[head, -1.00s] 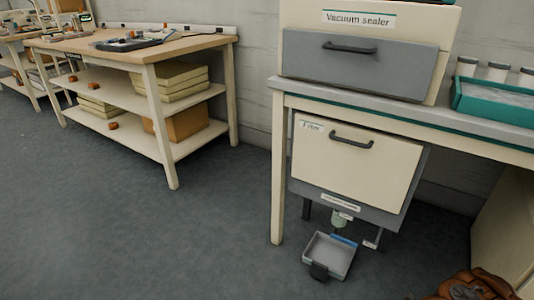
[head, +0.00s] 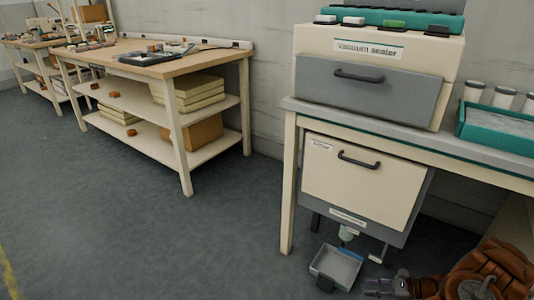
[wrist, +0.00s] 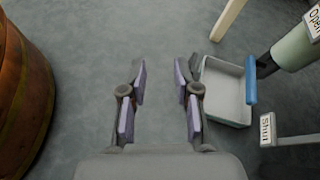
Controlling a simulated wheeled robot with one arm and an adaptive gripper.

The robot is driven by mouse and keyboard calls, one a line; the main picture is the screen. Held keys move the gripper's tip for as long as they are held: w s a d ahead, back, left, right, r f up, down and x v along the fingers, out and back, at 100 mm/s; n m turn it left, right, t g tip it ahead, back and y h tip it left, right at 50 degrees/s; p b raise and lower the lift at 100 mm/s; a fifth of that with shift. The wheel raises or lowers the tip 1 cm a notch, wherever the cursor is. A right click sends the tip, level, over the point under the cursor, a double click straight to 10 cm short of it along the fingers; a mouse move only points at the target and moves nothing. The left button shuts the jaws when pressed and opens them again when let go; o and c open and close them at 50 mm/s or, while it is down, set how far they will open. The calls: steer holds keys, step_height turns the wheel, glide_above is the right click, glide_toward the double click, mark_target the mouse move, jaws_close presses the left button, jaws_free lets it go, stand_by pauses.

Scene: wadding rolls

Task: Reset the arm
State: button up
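My gripper (head: 385,287) is at the lower right of the head view, low beside the tray. In the wrist view my gripper (wrist: 162,82) has its two fingers well apart with only grey floor between them. It is open and empty. A grey tray (head: 335,268) with a blue edge stands below the cream cabinet (head: 358,185). The tray also shows in the wrist view (wrist: 226,95), just right of the right finger; I cannot tell whether they touch.
Signs "Open" (wrist: 315,20) and "Shut" (wrist: 267,130) are at the right of the wrist view. The vacuum sealer (head: 375,75) and a teal tray (head: 500,130) stand on the bench above. A workbench (head: 165,65) is at the left. The floor between is clear.

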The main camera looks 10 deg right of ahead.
steer(key=w+a+r+n+g+p, duration=0.15)
steer(key=a+r+n+p, duration=0.35)
steer(key=r, duration=0.7)
steer(key=a+r+n+g+p, duration=0.1)
steer(key=a+r+g+p, duration=0.2)
steer(key=a+r, duration=0.65)
steer(key=s+a+r+n+g+h+p, duration=0.1)
steer(key=s+a+r+n+g+p, duration=0.2)
steer(key=r, duration=0.7)
steer(key=s+a+r+n+g+h+p, duration=0.1)
steer(key=s+a+r+n+p, duration=0.3)
steer(key=r, duration=0.6)
steer(key=s+a+r+n+g+h+p, duration=0.1)
steer(key=s+a+r+n+h+p, duration=0.1)
steer(key=s+r+p, duration=0.45)
steer(key=s+a+r+n+h+p, duration=0.2)
steer(key=s+r+h+p, duration=0.15)
steer(key=r, duration=0.65)
steer(key=s+d+r+n+t+h+p, duration=0.1)
steer(key=s+r+n+h+p, duration=0.3)
steer(key=s+r+p, duration=0.6)
steer(key=s+d+r, duration=0.1)
steer(key=s+r, duration=0.2)
steer(key=s, duration=0.1)
steer(key=shift+d+r+n+p, duration=0.25)
steer(key=shift+d+n+p, duration=0.05)
steer(key=shift+d+p, duration=0.05)
steer(key=shift+d+t, duration=0.15)
steer(key=shift+t, duration=0.1)
